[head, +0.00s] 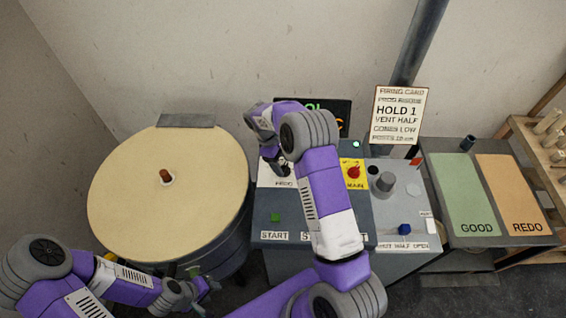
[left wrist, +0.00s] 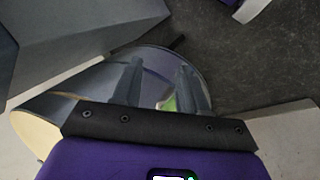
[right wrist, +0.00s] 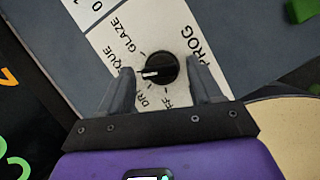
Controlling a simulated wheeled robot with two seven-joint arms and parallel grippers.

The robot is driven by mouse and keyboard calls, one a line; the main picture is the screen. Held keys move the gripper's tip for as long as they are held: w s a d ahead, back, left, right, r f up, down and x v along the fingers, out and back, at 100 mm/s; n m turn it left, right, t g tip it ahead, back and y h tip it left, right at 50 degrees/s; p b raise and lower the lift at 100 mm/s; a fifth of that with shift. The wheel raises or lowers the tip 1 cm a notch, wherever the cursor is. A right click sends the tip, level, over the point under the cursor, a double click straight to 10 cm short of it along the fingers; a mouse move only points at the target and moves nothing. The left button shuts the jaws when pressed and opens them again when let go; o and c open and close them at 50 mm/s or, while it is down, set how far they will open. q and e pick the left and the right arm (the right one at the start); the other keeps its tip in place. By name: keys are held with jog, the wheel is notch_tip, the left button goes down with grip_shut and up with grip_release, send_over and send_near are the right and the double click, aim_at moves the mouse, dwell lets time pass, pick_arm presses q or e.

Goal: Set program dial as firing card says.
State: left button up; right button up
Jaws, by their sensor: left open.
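The program dial (right wrist: 157,69) is a round black knob on a white PROG plate in the right wrist view. Its white mark points left, toward the label ending in QUE; GLAZE, DRY and a label ending in FF are also around it. My right gripper (right wrist: 163,88) is open, its fingers on either side of the dial, with no clear contact. In the head view my right gripper (head: 284,168) hides the dial. My left gripper (head: 207,288) is open and empty, low at the kiln's front.
The round kiln (head: 120,200) with a cream lid stands left of the control panel (head: 268,228). A red knob on yellow (head: 354,174) marked MAIN and a grey vent knob (head: 386,182) are on the right. Green GOOD (head: 457,190) and orange REDO (head: 508,190) mats lie further right.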

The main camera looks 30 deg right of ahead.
jog(key=shift+d, duration=0.1)
jog(key=v, duration=0.7)
jog(key=shift+r, duration=0.25)
dwell(0.5)
